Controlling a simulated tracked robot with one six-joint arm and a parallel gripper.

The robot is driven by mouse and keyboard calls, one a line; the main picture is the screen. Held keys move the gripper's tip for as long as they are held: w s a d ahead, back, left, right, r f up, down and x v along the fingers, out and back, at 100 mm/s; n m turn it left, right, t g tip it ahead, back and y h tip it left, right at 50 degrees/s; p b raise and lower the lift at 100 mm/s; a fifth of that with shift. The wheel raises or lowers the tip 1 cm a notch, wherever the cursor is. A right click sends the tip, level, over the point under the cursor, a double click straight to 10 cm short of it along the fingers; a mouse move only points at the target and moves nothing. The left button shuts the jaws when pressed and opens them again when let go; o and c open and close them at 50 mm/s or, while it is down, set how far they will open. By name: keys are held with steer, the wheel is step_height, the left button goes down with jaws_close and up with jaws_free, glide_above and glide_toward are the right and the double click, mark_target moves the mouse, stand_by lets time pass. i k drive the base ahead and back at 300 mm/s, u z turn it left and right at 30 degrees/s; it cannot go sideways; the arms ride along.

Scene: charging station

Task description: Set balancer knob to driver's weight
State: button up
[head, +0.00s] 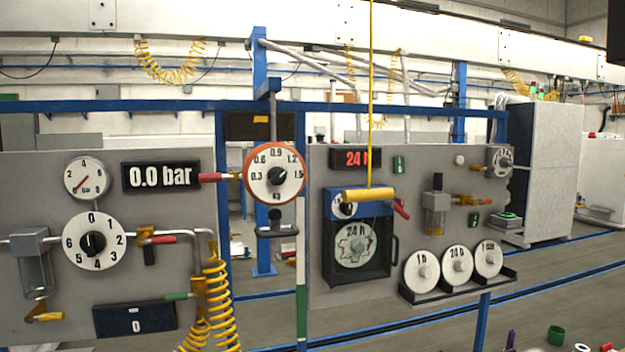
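The balancer (262,150) is a round white dial with an orange rim, hanging from a blue bracket in the gap between two grey panels. Its scale reads 0.3, 0.6, 0.9, 1.2 and 1.5 kg. The black balancer knob (275,178) sits at the dial's centre; its pointer seems to aim up and right, near 1.2 to 1.5, but is too small to read exactly. A dark hook piece (277,231) hangs below. I cannot identify a driver or a weight label for one. My gripper is not in view.
The left panel (180,245) holds a 0.0 bar display (161,176), a 0–6 dial (75,251) and a yellow coiled hose (216,290). A red-handled valve (211,177) sits close left of the balancer. A yellow cylinder (368,194) hangs before the right panel (317,225).

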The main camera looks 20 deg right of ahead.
mark_target(276, 174)
steer(key=z, duration=0.35)
steer(key=k, duration=1)
steer(key=u, duration=1.1)
steer(key=i, duration=1)
steer(key=u, duration=0.1)
